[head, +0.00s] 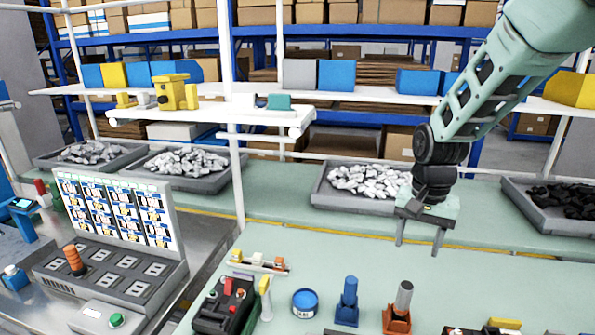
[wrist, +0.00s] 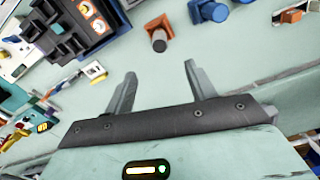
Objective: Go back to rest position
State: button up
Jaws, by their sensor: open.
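My gripper (head: 419,244) hangs in the air over the right-hand part of the green bench (head: 360,218), fingers pointing down. Its two fingers are apart, with nothing between them. In the wrist view the gripper (wrist: 160,82) also shows spread, empty fingers above the bench. The arm comes in from the upper right. A black breaker unit with red switches (head: 224,303) sits on the bench at the lower left of the gripper, well apart from it.
A blue tape roll (head: 305,303), a blue-based tool (head: 347,302) and an orange-based holder (head: 398,312) stand below the gripper. Grey trays of metal pieces (head: 322,186) line the back. A panel with charts (head: 118,212) stands at left. The bench under the gripper is clear.

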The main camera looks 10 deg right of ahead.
jog(key=s+a+r+n+y+b, duration=0.1)
jog(key=s+a+n, duration=0.5)
jog(key=s+a, duration=0.45)
jog(key=s+a+n+b, duration=0.1)
jog(key=s+a+n, duration=0.7)
jog(key=s, duration=0.5)
jog(key=shift+a+n+b, duration=0.15)
jog(key=shift+n+b, duration=0.15)
jog(key=shift+n, duration=0.3)
